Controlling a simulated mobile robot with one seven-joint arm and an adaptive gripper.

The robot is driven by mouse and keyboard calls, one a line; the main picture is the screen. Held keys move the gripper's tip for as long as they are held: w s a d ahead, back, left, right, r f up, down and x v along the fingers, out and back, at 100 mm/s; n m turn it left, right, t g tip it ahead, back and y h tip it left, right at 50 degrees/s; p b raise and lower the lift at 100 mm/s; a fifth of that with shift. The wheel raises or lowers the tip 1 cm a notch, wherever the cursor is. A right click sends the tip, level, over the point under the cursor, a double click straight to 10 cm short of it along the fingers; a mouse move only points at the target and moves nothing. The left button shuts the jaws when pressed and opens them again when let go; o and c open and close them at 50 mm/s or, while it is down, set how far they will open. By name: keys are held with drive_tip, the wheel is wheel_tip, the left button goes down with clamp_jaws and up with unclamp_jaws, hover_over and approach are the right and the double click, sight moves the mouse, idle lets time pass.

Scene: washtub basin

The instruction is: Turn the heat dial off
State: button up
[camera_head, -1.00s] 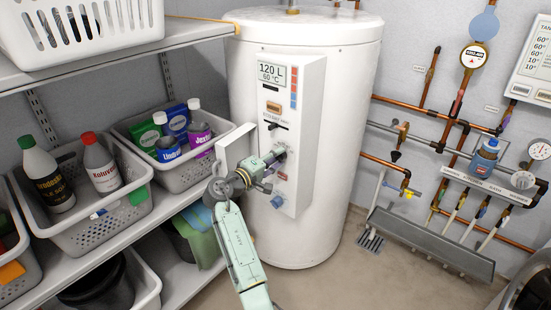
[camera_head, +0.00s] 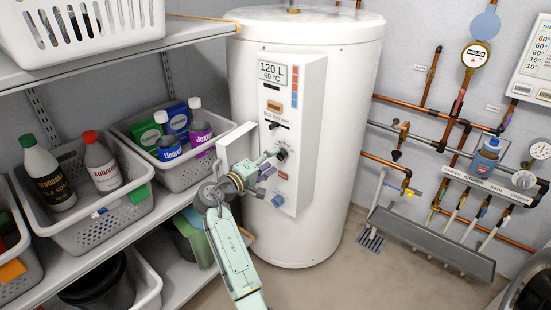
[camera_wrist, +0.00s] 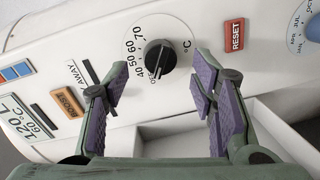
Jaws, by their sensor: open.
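The heat dial (camera_wrist: 160,57) is a round black knob on the heater's white panel. A scale from 40 to 70 °C and an OFF mark surround it. A light pointer line on its lower side appears close to OFF. In the head view the dial (camera_head: 281,154) shows just right of my gripper (camera_head: 269,163). In the wrist view my gripper (camera_wrist: 160,78) is open and empty. Its purple-padded fingers are spread to the left and right, below the dial, with a gap between each and the knob. No contact with the dial shows.
The tall white heater (camera_head: 340,120) stands behind my gripper. Its panel carries a red RESET button (camera_wrist: 234,35), an orange BOOST button (camera_wrist: 67,103) and a blue dial (camera_wrist: 313,25). A shelf with baskets (camera_head: 95,225) is at left. Pipes (camera_head: 440,140) line the right wall.

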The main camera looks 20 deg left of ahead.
drive_tip(key=v, duration=0.8)
drive_tip(key=shift+s+a, duration=0.15)
drive_tip(key=shift+s, duration=0.2)
